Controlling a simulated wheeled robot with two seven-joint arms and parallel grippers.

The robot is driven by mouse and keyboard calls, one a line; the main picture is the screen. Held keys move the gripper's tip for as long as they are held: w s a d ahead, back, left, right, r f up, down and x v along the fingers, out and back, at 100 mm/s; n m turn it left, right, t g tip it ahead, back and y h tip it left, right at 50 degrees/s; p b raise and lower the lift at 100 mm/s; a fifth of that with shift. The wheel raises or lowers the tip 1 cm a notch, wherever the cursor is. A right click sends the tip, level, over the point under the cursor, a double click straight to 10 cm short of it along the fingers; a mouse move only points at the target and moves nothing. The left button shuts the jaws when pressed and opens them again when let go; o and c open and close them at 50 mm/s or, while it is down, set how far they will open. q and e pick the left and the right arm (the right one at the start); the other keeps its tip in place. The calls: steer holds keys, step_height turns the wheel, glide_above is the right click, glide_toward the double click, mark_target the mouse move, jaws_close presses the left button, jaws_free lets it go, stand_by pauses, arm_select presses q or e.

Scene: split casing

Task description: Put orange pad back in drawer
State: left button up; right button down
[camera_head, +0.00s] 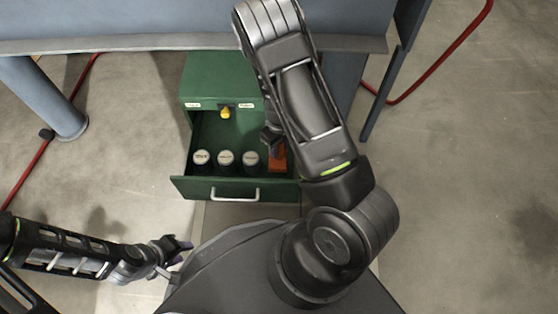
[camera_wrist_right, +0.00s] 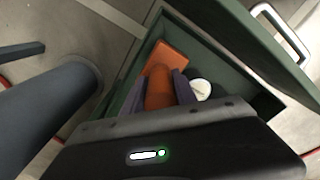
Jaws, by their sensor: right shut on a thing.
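The orange pad (camera_head: 278,158) is at the right end of the open green drawer (camera_head: 216,187), partly hidden by my right arm in the head view. In the right wrist view the pad (camera_wrist_right: 172,58) has a flat block and a rounded orange handle. My right gripper (camera_head: 271,138) is shut on this handle, its fingers on either side (camera_wrist_right: 158,90). The pad is inside the drawer's walls; I cannot tell whether it touches the floor. My left gripper (camera_head: 178,254) is empty and looks open, low at the left, away from the drawer.
Several dark jars with white lids (camera_head: 226,158) stand in a row in the drawer, left of the pad. The drawer has a pale handle (camera_head: 235,195). A grey-blue table (camera_head: 150,22) is above, and a red cable (camera_head: 440,68) lies at right.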

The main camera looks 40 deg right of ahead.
mark_target(279, 157)
arm_select(q)
steer(key=shift+f, duration=0.3)
arm_select(e)
steer(key=shift+f, duration=0.6)
arm_select(q)
steer(key=shift+f, duration=0.1)
arm_select(e)
steer(key=shift+f, duration=0.1)
